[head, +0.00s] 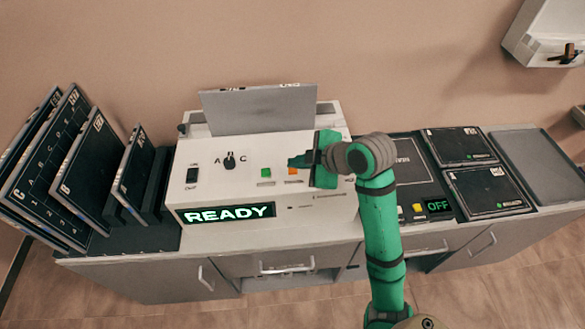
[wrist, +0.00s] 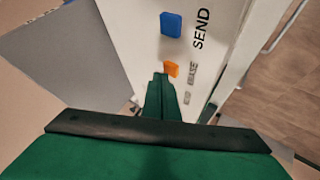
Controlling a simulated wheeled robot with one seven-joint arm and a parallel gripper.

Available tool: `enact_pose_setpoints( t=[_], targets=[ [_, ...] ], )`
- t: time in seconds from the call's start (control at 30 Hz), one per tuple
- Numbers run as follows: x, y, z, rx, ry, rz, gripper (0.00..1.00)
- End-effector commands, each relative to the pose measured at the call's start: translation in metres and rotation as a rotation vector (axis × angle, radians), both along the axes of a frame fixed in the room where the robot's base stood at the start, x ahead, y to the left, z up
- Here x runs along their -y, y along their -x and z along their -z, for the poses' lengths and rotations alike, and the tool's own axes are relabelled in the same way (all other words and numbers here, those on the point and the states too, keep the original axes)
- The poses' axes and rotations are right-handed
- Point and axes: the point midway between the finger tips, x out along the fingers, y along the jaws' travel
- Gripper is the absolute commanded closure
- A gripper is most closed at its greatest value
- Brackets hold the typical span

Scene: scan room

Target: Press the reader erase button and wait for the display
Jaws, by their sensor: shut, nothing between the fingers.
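The white reader (head: 210,165) stands on the counter, its display (head: 228,213) lit with READY. A small orange button (head: 292,171) sits on its sloped panel, right of a green button (head: 266,173). In the wrist view the orange button (wrist: 172,68) lies beside blurred lettering that seems to read ERASE, partly behind my fingertips. My gripper (head: 291,162) is shut and empty, its green fingers pointing left over the panel. In the wrist view my fingertips (wrist: 160,76) are right at the orange button; I cannot tell whether they touch it.
A blue button (wrist: 171,24) marked SEND is near the orange one. The panel also has a dark knob (head: 230,161) and a rocker switch (head: 192,175). Upright plates (head: 85,165) stand at left. A second unit's display (head: 438,206) reads OFF at right, near flat dark plates (head: 487,190).

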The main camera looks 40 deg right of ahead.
Motion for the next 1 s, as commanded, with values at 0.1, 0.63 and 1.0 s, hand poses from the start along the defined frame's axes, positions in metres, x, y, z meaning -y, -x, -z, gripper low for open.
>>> enact_pose_setpoints(
  t=[0.1, 0.63, 1.0],
  targets=[
    [0.0, 0.0, 0.0002, 0.0, 0.0, 0.0, 1.0],
    [0.0, -0.0001, 0.0052, 0.0, 0.0, 0.0, 1.0],
    [0.0, -0.0001, 0.009, 0.0, 0.0, 0.0, 1.0]
  ],
)
